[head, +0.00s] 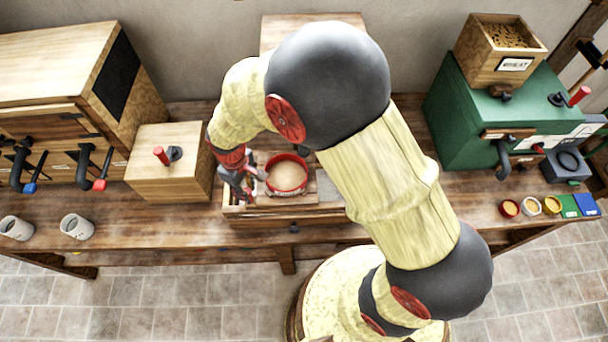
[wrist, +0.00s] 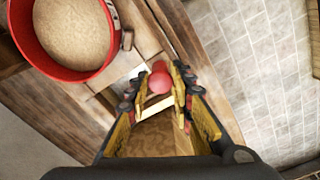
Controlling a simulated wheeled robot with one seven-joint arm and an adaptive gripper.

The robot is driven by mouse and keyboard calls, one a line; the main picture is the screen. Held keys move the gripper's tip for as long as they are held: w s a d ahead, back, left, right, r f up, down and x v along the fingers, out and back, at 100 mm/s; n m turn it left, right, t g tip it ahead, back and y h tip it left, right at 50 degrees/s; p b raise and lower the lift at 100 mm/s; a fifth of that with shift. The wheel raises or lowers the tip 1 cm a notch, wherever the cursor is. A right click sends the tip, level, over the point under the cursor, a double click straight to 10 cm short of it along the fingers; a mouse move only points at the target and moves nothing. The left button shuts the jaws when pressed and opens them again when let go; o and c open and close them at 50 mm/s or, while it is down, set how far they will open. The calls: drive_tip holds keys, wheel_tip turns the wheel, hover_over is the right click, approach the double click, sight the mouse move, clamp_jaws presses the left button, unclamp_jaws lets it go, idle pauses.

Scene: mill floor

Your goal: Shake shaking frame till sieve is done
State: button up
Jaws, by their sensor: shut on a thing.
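The sieve (head: 287,190) is a round red-rimmed pan with tan meal in it. It sits on the wooden shaking frame (head: 262,213) at the middle of the bench. The sieve also shows at the top left of the wrist view (wrist: 42,52), with meal heaped in it. My gripper (head: 243,185) is low at the left end of the frame, beside the sieve. In the wrist view, the fingers (wrist: 164,82) are shut on a red knob (wrist: 160,80). The knob's lower part is hidden between the fingers. My arm covers the right part of the frame.
A wooden box with a red-tipped crank (head: 168,178) stands left of the frame. Two grey mugs (head: 76,226) are at the front left. A green machine (head: 475,125) with a wheat hopper (head: 497,62) stands right. Small bowls (head: 531,206) are at the bench's right end.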

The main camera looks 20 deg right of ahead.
drive_tip(key=w+a, duration=0.2)
drive_tip(key=a, duration=0.6)
drive_tip(key=shift+w+a, duration=0.25)
drive_tip(key=shift+a, duration=0.1)
drive_tip(key=shift+w+a, duration=0.25)
drive_tip(key=shift+a, duration=0.45)
drive_tip(key=o, duration=0.7)
drive_tip(key=shift+a, duration=0.15)
drive_tip(key=o, duration=0.3)
drive_tip(key=shift+o, duration=0.2)
drive_tip(key=shift+r, duration=0.1)
